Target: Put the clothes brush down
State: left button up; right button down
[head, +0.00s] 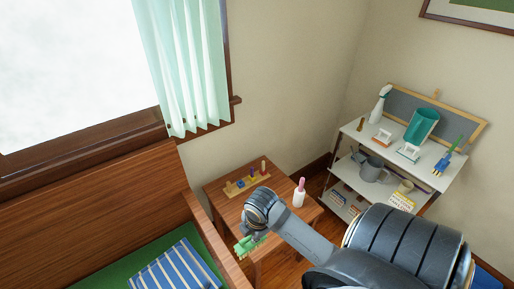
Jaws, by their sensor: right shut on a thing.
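My right gripper (249,240) is beside the left front part of the small wooden table (228,206), between it and the bed in the picture. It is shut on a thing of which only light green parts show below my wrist. I cannot make out whether this is the clothes brush, as my wrist and arm cover much of it. Whether it touches the table is also not clear. My left gripper is not in view.
The table bears a pegged wooden toy (246,180) and a white bottle with a pink top (299,193). A white shelf unit (393,151) at right holds a spray bottle (380,104), a green bucket (422,126) and a grey can (372,169). The bed (95,205) is at left.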

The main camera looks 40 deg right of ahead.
jog(key=w+d+f, duration=0.2)
jog(key=d+f, duration=0.1)
jog(key=f, duration=0.1)
jog(key=w+d+f+p, duration=0.1)
jog(key=w+d+f, duration=0.2)
jog(key=d+f, duration=0.1)
jog(key=w+d+f, duration=0.2)
jog(key=d+f, duration=0.2)
jog(key=shift+w+f, duration=0.2)
jog(key=shift+w, duration=0.05)
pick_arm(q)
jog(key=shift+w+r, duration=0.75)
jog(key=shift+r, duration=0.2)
pick_arm(e)
jog(key=shift+f, duration=0.15)
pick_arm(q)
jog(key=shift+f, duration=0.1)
pick_arm(e)
jog(key=c, duration=1.3)
grip_release()
jog(key=shift+f, duration=0.1)
